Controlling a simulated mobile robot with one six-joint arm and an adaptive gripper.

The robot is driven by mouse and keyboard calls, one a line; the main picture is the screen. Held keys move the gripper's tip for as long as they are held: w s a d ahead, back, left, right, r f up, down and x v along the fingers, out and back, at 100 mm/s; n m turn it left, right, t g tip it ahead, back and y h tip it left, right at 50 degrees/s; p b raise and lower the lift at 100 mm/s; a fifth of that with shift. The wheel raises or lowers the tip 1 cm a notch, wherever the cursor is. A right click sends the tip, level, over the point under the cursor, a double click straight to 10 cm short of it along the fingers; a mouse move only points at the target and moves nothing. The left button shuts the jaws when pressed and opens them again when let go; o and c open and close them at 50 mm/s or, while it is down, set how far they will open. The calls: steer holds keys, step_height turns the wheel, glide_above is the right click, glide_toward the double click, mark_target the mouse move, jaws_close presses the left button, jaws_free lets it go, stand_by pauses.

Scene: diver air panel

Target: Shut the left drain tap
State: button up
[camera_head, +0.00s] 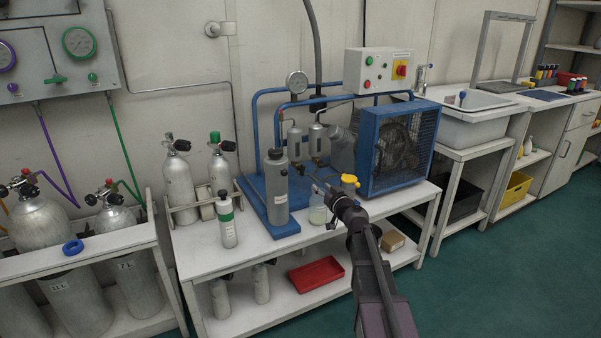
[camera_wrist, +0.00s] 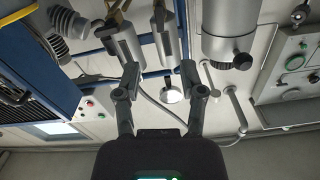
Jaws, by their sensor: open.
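Two small grey separator cylinders hang on the compressor set, a left one (camera_head: 295,144) and a right one (camera_head: 316,140). The wrist view is turned over, so the left cylinder (camera_wrist: 164,40) shows on the right there and the right cylinder (camera_wrist: 124,45) on the left. In the head view my gripper (camera_head: 318,184) is small, just below the cylinders.
A tall grey cylinder (camera_head: 277,190) stands left of my gripper. The blue caged compressor (camera_head: 398,145) is to the right. A clear bottle (camera_head: 318,210) and a yellow round part (camera_head: 349,181) are close to my wrist. Blue pipes (camera_head: 255,125) frame the set.

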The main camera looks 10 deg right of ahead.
mark_target(303, 172)
steer(key=x, duration=1.3)
steer(key=shift+w+a+f, duration=0.1)
steer(key=shift+w+a, duration=0.05)
steer(key=shift+w, duration=0.2)
